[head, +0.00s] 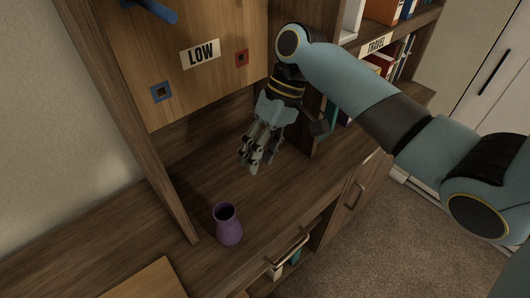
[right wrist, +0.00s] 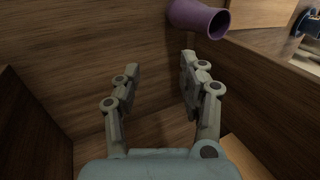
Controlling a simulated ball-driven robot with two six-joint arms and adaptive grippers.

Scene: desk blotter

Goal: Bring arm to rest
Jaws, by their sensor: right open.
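My right arm reaches in from the right in the head view, bent at the elbow. Its right gripper (head: 254,158) points down above the wooden desk top, in front of the back panel. In the right wrist view the right gripper (right wrist: 157,85) has its two fingers apart with nothing between them. A purple vase (head: 228,226) stands upright on the desk top, apart from the gripper, lower left of it. The purple vase also shows at the top of the right wrist view (right wrist: 197,18). My left gripper is not in view.
A shelf with books and a TRAVEL sign (head: 376,45) stands beside my right arm. A light wooden board (head: 145,282) lies at the front left. The desk between vase and gripper is clear.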

